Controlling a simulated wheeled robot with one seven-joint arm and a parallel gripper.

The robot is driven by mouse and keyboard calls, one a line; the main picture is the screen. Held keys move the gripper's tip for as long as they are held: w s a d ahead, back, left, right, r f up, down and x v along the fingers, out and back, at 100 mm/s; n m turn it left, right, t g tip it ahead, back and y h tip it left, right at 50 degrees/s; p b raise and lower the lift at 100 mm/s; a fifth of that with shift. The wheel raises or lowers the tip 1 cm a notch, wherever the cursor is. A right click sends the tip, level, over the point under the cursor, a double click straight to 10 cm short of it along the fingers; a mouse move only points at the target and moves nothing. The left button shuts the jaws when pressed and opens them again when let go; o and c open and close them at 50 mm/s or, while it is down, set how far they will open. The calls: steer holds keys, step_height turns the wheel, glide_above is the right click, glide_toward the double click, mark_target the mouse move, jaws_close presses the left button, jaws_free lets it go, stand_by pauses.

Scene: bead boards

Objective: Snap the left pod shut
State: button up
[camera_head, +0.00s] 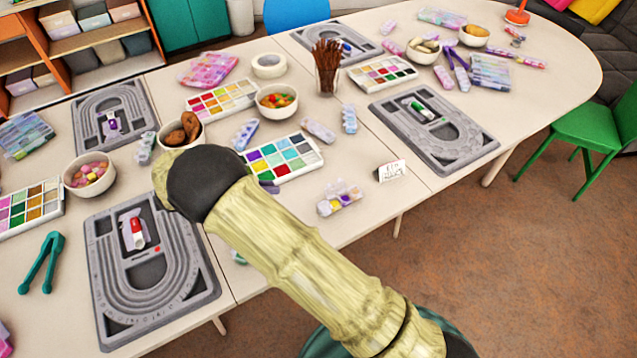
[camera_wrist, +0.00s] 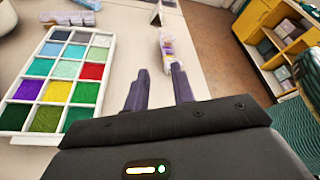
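Several small translucent bead pods lie on the table; I cannot tell for sure which one is the left pod. One pod (camera_head: 339,199) with yellow and purple compartments lies near the front edge, and its clear lid seems raised. A pod also shows ahead of my fingertips in the wrist view (camera_wrist: 167,46). Other pods lie behind the paint tray, one pale blue (camera_head: 244,134), one lilac (camera_head: 318,130) and one blue (camera_head: 349,119). My gripper (camera_wrist: 160,85) is open and empty, its two dark fingers apart. In the head view my arm hides most of it.
A paint tray (camera_head: 311,151) is close beside my gripper and also shows at left in the wrist view (camera_wrist: 28,88). A small white card (camera_head: 391,171) stands near the front edge. Grey bead boards (camera_head: 470,154) and bowls (camera_head: 196,142) surround it.

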mark_target(330, 191)
steer(key=x, duration=1.4)
steer(key=shift+w+d+f+p, duration=0.1)
steer(key=shift+w+d+p, duration=0.1)
steer(key=shift+d+p, duration=0.15)
steer(key=shift+a, duration=0.1)
jaws_close()
